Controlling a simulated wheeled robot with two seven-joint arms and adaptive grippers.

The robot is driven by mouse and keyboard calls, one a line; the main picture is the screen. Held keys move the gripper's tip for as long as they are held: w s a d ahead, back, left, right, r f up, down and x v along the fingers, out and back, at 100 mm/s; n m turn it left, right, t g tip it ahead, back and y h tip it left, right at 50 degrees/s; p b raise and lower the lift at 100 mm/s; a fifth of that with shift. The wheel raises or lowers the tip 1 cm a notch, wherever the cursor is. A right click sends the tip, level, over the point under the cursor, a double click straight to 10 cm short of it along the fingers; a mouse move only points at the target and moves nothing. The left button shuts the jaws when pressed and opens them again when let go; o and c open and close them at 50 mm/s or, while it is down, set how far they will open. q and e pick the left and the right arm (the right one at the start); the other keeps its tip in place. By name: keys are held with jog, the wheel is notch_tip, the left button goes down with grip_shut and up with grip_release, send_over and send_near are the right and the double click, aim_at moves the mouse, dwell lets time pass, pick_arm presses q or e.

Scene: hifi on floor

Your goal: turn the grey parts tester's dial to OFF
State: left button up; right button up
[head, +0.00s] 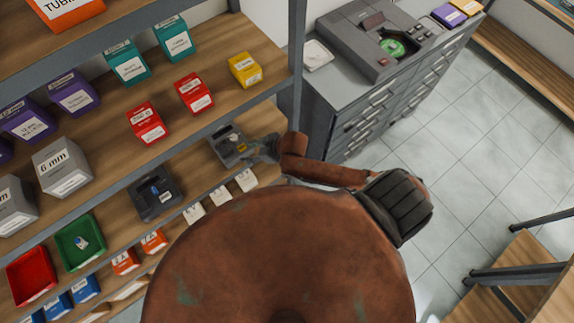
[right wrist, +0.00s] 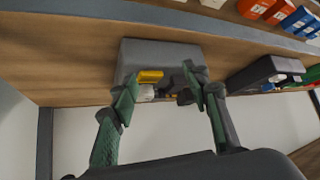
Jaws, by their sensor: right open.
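The grey parts tester (head: 222,140) stands on the middle wooden shelf, next to the upright post. It also shows as a grey box (right wrist: 135,55) in the right wrist view, with a yellow patch on it. My right gripper (head: 257,151) reaches it from the right in the head view. In the right wrist view my right gripper (right wrist: 162,90) is open, its two green fingers spread in front of the tester's face. A small dark part of the tester shows near the right finger. The dial's setting is too small and partly hidden to read. My left gripper is not in view.
A darker device (head: 155,193) stands left of the tester on the same shelf. Red boxes (head: 147,123) and a yellow box (head: 245,70) sit on the shelf above. A grey drawer cabinet (head: 345,115) stands right of the post.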

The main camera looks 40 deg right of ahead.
jog(key=s+d+f+m+h+b, duration=0.1)
jog(key=d+f, duration=0.5)
jog(key=f, duration=0.7)
jog(key=s+d+f+m+g+h+b, duration=0.1)
jog(key=s+d+f+b, duration=0.4)
jog(key=f, duration=0.7)
jog(key=shift+s+d+f+m+h, duration=0.45)
jog(key=shift+d+m+h, duration=0.25)
jog(key=shift+m, duration=0.2)
jog(key=s+d+f+g+h+b, duration=0.15)
jog(key=s+f, duration=0.25)
jog(key=f, duration=0.4)
jog(key=s+d+f+y+b, duration=0.1)
jog(key=s+d+f+b, duration=0.3)
jog(key=f, duration=0.5)
jog(key=s+a+f+g+b, duration=0.1)
jog(key=s+f+g+b, duration=0.1)
jog(key=s+f, duration=0.9)
jog(key=s+a+f+m+g+b, duration=0.1)
jog(key=s+f+b, duration=0.3)
jog(key=s+f, duration=0.6)
jog(key=s+h, duration=0.1)
jog(key=s, duration=0.8)
jog(key=shift+f+m+g, duration=0.3)
jog(key=shift+f+g, duration=0.05)
jog(key=shift+f, duration=0.05)
